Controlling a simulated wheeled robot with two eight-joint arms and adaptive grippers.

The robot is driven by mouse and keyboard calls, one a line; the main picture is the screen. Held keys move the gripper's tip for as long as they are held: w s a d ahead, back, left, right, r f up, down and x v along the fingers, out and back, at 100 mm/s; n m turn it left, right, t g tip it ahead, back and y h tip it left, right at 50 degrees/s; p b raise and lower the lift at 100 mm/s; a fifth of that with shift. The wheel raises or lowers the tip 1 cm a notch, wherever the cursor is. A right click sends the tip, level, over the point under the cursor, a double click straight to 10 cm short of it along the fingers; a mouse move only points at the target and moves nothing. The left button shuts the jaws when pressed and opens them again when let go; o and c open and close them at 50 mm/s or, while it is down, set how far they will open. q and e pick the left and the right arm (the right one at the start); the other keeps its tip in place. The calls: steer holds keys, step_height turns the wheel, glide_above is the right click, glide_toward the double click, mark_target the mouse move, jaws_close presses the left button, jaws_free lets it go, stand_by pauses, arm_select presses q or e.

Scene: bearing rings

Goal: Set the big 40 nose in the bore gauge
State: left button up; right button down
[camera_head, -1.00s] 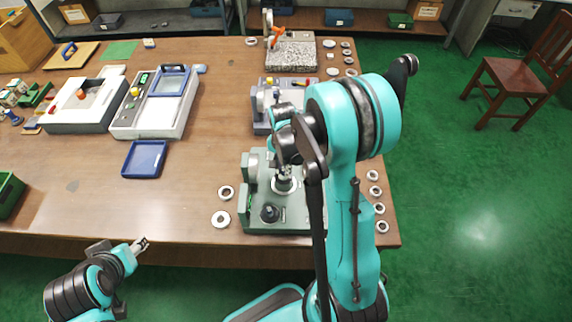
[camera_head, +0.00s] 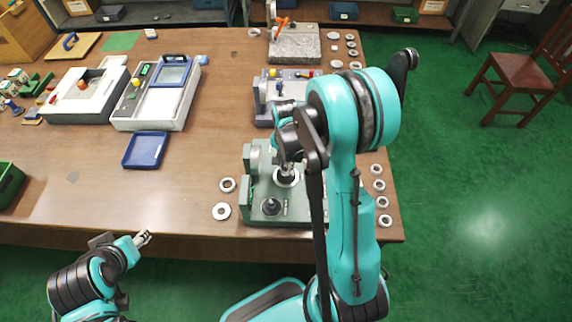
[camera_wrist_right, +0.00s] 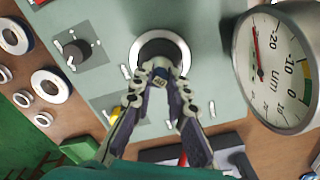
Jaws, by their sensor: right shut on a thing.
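The bore gauge (camera_head: 258,190) is a grey-green block at the table's front edge, with a pale ring (camera_head: 287,179) and a black knob (camera_head: 271,206) on top. The right wrist view shows its ring (camera_wrist_right: 184,53) and large dial (camera_wrist_right: 278,68).
Loose bearing rings lie left of the gauge (camera_head: 221,211) and along the right table edge (camera_head: 384,220). Behind the gauge stands another grey instrument (camera_head: 262,98). A blue tray (camera_head: 145,150) lies to the left, with bare wood between.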

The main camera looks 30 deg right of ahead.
steer(key=shift+f+b, duration=0.9)
steer(key=shift+f, duration=0.15)
steer(key=c, duration=1.4)
jaws_free()
steer(key=shift+r, duration=0.1)
step_height(320, 180, up, 12)
steer(key=shift+f, duration=0.1)
